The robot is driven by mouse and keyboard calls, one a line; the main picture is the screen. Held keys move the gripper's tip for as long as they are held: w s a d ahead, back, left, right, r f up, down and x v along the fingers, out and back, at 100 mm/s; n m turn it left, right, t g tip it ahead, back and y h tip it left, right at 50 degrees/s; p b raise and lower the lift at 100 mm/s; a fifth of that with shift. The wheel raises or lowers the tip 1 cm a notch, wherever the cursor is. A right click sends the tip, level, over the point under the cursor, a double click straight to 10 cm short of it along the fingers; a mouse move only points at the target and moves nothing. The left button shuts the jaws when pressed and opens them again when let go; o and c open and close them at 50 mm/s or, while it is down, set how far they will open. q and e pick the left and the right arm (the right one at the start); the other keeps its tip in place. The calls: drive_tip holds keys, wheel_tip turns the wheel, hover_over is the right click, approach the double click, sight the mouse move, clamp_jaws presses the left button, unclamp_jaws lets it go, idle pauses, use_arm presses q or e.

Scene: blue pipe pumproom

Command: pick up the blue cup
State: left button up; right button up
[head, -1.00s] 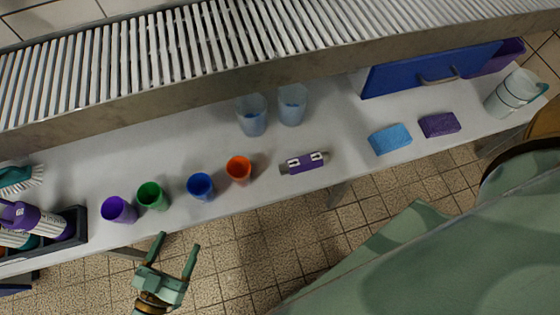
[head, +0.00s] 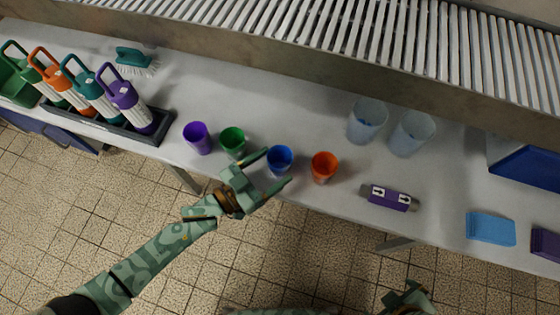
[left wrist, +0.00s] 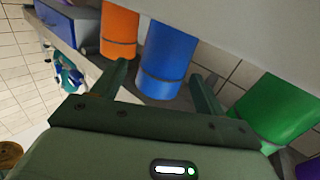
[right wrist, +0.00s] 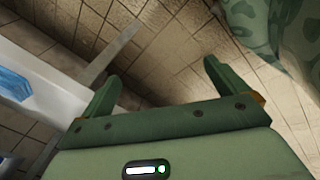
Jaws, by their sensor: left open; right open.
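The blue cup (head: 279,158) stands upright near the table's front edge, between the green cup (head: 233,140) and the orange cup (head: 324,166). My left gripper (head: 278,167) is open and empty, with its fingertips at the near side of the blue cup, one toward each side. In the left wrist view the blue cup (left wrist: 168,55) shows ahead between the two fingers, with the orange cup (left wrist: 119,28) and the green cup (left wrist: 275,110) on either side. My right gripper (right wrist: 161,75) is open and empty, away from the cups; the floor shows beyond it.
A purple cup (head: 198,138) stands left of the green one. Two clear cups (head: 367,120) (head: 412,132) stand farther back. A dark tray (head: 160,125) holds several bottles at left.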

sight(289, 155)
use_arm(q)
drive_tip(key=b+x, duration=0.1)
drive_tip(key=x, duration=0.2)
drive_tip(key=shift+w+d+f+b, duration=0.2)
drive_tip(key=shift+w+f+b, duration=0.05)
drive_tip(key=shift+f+b, duration=0.1)
drive_tip(key=shift+w+d+r, duration=0.1)
drive_tip(key=shift+r, duration=0.1)
drive_tip(key=c, duration=1)
use_arm(e)
drive_tip(key=shift+m+t+y, duration=0.3)
drive_tip(key=shift+t+y, duration=0.3)
drive_tip(key=shift+t, duration=0.1)
drive_tip(key=w+a, duration=0.1)
drive_tip(key=w+a+r, duration=0.1)
drive_tip(key=w, duration=0.1)
drive_tip(key=shift+a, duration=0.35)
use_arm(q)
drive_tip(key=shift+c, duration=0.2)
